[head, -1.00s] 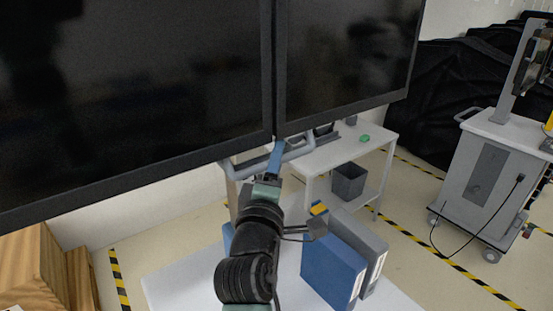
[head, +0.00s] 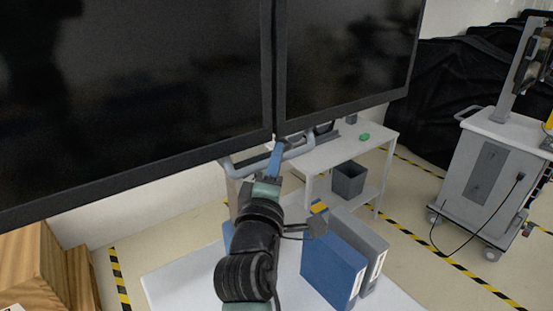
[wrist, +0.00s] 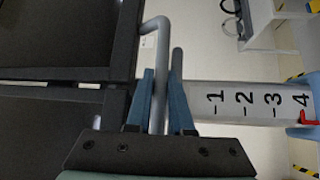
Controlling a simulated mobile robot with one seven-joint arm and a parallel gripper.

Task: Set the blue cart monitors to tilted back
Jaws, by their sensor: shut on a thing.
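Two large black monitors, the left one (head: 130,90) and the right one (head: 345,55), hang side by side in the head view. A grey handle bar (head: 240,167) runs below their lower edges; it also shows in the wrist view (wrist: 156,35). My gripper (head: 277,150) has its blue fingers at this bar, under the gap between the monitors. In the wrist view my gripper (wrist: 162,88) is shut on the bar, one finger on each side. A pale post with a scale (wrist: 245,103) marked 1 to 4 stands beside the fingers, with a red pointer (wrist: 307,119) near the 4.
Below my arm is a white top (head: 185,280) with a blue binder (head: 330,265) and a grey binder (head: 365,245). A white table (head: 345,150) with a grey bin (head: 348,180) stands behind. Another grey cart (head: 490,170) is at the right, with open floor between.

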